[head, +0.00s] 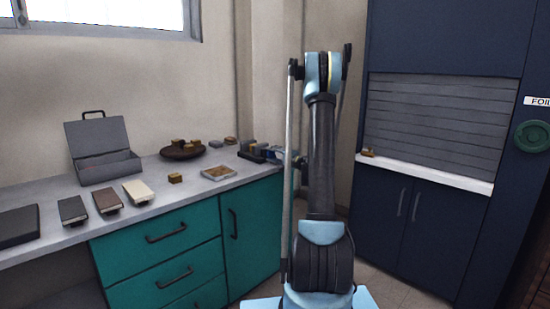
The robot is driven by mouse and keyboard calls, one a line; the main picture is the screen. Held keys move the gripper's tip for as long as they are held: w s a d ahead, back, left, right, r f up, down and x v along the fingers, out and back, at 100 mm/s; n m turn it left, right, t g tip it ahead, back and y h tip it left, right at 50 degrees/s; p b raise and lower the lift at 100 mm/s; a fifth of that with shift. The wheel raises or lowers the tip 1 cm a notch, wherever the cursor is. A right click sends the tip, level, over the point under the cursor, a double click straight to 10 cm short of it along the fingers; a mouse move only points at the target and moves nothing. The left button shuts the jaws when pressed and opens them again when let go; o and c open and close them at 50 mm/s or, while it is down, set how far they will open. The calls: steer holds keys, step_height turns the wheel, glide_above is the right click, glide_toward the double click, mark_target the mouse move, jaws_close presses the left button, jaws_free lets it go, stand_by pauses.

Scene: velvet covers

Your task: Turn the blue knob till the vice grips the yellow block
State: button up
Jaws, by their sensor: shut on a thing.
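The vice (257,154) is a small dark shape at the right end of the grey counter. A yellowish block (249,147) shows at its top left; whether the jaws touch it is too small to tell. My gripper (280,153) is at the right side of the vice, just left of my upright arm, and partly hidden by it. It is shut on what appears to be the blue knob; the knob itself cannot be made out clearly.
The counter (235,182) also holds an open grey box (102,150), a brown bowl of blocks (182,153), a shallow tray (218,173), a loose block (175,178) and several book-like items. A navy cabinet (400,220) stands right, with a small block (368,152) on its ledge.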

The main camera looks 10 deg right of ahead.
steer(key=shift+d, duration=0.15)
steer(key=o, duration=1.1)
steer(key=shift+f, duration=0.15)
steer(key=shift+c, duration=0.2)
steer(key=v, duration=1.2)
steer(key=shift+w, duration=0.1)
